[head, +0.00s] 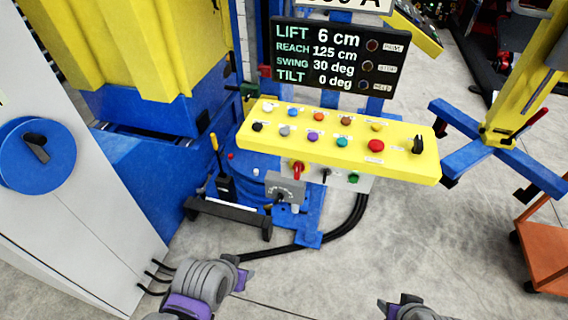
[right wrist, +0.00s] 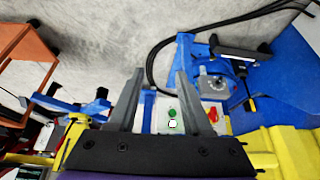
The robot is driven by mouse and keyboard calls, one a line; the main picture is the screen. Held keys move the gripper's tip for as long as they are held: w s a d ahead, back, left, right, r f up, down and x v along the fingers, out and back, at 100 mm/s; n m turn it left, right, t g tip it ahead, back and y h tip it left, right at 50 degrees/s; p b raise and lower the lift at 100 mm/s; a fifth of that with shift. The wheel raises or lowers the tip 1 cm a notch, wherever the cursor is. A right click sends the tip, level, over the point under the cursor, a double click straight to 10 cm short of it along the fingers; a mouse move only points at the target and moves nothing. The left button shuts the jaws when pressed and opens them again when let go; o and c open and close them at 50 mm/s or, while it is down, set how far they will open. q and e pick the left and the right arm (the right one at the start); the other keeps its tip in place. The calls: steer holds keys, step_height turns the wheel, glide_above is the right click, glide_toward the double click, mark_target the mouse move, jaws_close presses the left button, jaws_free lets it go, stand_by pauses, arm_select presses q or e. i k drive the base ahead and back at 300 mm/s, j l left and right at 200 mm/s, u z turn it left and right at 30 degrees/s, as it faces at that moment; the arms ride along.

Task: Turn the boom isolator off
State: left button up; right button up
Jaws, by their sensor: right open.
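A red rotary handle (head: 298,168) sits on the pale panel (head: 334,177) under the yellow console; its label is not readable. A blue round disc (head: 37,155) with a dark handle is on the grey cabinet at left. I cannot tell from labels which is the boom isolator. My right gripper (head: 408,303) is at the bottom of the head view, apart from the panel; its open, empty fingers show in the wrist view (right wrist: 160,72). My left gripper (head: 243,278) is low left of centre, its jaws unclear.
The yellow console (head: 420,168) carries several coloured buttons. A display (head: 340,58) reads lift 6 cm, reach 125 cm, swing 30 deg, tilt 0 deg. Black cables (head: 345,229) run across the floor. An orange cart (head: 545,250) stands at right.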

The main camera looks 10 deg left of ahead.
mark_target(298, 167)
steer(key=i+j, duration=0.1)
steer(key=j, duration=0.45)
steer(key=i+j+z, duration=0.1)
steer(key=j, duration=0.5)
steer(key=i+j, duration=0.1)
steer(key=j, duration=0.5)
